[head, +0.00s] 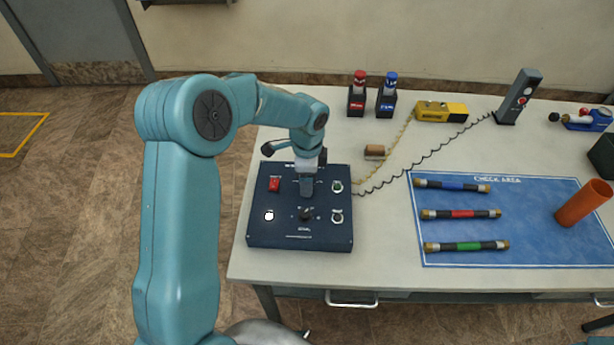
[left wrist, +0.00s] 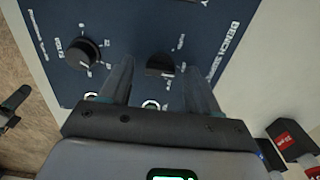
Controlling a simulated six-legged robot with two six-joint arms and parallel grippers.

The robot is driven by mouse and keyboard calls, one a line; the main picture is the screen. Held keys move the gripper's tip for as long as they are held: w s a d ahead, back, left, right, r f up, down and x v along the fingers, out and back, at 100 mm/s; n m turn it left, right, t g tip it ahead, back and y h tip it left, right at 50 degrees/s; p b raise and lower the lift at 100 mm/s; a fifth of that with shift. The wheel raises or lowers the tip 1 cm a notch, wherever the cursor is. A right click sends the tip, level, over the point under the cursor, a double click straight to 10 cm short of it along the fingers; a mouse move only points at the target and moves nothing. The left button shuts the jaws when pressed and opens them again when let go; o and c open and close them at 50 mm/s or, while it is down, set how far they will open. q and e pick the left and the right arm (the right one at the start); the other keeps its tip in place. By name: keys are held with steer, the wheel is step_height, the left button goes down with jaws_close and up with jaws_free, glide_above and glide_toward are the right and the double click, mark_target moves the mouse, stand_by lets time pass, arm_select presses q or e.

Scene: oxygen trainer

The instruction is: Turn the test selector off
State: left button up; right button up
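The dark blue control panel (head: 260,236) lies at the left end of the table. Two black knobs show in the left wrist view: one (left wrist: 85,54) at left with marks around it, and one (left wrist: 160,66) between my fingers. The first knob also shows in the head view (head: 306,214); the second is hidden there behind my gripper. I cannot read which is the test selector. My left gripper (head: 307,194) points down over the panel. Its fingers (left wrist: 160,90) are open on either side of the second knob, with visible gaps. My right gripper is out of view.
The panel also has a red switch (head: 274,184), a lit white lamp (head: 269,215) and two sockets on its right. Red (head: 357,98) and blue (head: 387,98) bottle-like items stand behind. Coiled cords run right to a yellow box (head: 441,111) and grey handset (head: 517,97).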

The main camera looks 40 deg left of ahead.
arm_select(q)
step_height(320, 180, up, 16)
steer(key=shift+r, duration=0.15)
stand_by(0.3)
steer(key=shift+r, duration=0.1)
stand_by(0.3)
